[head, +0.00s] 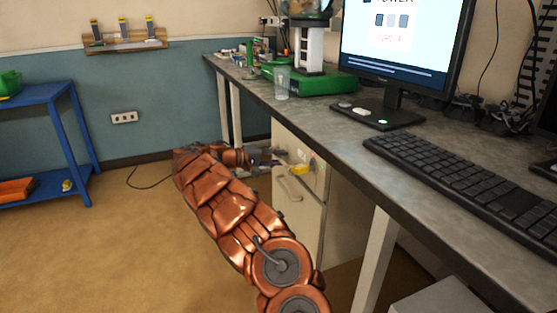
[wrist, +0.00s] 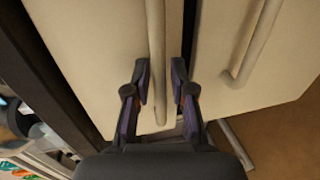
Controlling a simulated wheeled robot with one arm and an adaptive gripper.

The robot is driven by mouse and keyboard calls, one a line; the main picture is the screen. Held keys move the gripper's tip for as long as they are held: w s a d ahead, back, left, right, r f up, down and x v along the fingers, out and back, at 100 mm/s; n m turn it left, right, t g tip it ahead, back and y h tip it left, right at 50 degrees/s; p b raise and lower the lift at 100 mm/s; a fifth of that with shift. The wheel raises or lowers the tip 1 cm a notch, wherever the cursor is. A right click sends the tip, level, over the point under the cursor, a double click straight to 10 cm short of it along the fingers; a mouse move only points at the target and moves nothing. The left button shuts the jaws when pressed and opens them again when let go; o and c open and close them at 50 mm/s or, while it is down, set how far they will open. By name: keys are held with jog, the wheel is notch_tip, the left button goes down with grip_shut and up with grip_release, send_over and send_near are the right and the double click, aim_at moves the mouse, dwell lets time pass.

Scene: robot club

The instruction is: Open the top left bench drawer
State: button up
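The cream drawer unit (head: 312,205) stands under the workbench, with its fronts facing left in the head view. In the wrist view, the top drawer front (wrist: 95,50) fills the left side, and its bar handle (wrist: 156,50) runs down the picture. My gripper (wrist: 162,82) is open, with its dark fingertips on either side of this handle. A gap shows between the handle and the right fingertip; contact on the left cannot be told. In the head view my gripper (head: 268,161) is at the upper part of the unit, and the upper handle is largely hidden.
A lower front (wrist: 250,50) has its own bar handle (wrist: 252,45), also seen in the head view (head: 291,187). The benchtop (head: 350,133) overhangs the unit and carries a monitor (head: 400,40) and keyboard (head: 465,180). Open floor (head: 120,250) lies to the left.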

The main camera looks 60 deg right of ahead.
jog(key=shift+d, duration=0.1)
grip_shut()
dwell(0.6)
